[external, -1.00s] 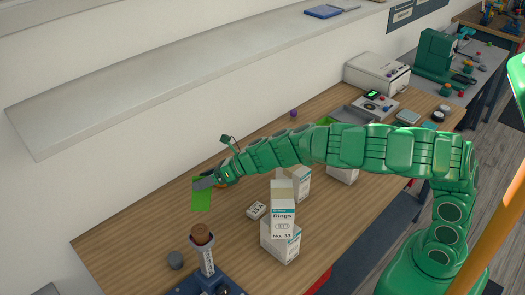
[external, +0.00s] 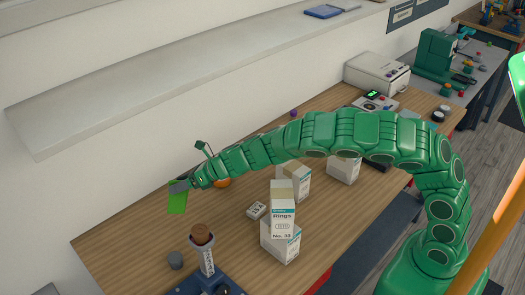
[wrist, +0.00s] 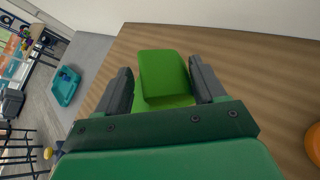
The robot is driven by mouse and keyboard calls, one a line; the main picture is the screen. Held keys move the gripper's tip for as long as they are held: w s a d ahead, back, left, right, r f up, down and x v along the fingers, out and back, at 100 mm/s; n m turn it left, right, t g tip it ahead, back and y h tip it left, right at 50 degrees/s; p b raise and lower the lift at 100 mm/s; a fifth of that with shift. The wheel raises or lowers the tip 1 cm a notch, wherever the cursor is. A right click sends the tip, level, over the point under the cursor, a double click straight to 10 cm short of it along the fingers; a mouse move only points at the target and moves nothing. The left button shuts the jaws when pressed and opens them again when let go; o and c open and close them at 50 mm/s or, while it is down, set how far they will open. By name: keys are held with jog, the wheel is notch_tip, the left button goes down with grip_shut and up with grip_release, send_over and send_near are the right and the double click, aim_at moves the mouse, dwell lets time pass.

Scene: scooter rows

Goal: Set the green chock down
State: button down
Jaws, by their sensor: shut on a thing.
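The green chock (external: 177,202) hangs from my gripper (external: 179,186) near the back left of the wooden workbench (external: 125,245). In the wrist view the chock (wrist: 164,76) sits between the two dark fingers of my gripper (wrist: 163,84), which is shut on it. Bench top shows beyond the chock. I cannot tell whether the chock touches the bench or is held a little above it. My green arm reaches across the bench from the right.
White boxes (external: 281,243), some stacked, stand mid-bench, beside a small box (external: 256,211). An orange round thing (external: 223,182) lies by my wrist. The left bench surface is clear.

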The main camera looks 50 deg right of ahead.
jog(key=shift+w+a+f, duration=0.4)
jog(key=shift+w+f, duration=0.35)
jog(key=shift+f, duration=0.25)
jog(key=shift+w+a+f, duration=0.45)
jog(key=shift+w+f, duration=0.35)
jog(key=shift+f, duration=0.25)
jog(key=shift+w+a+f, duration=0.4)
jog(key=shift+w+f, duration=0.35)
jog(key=shift+f, duration=1.7)
jog(key=shift+c, duration=0.4)
grip_release()
jog(key=shift+f, duration=0.1)
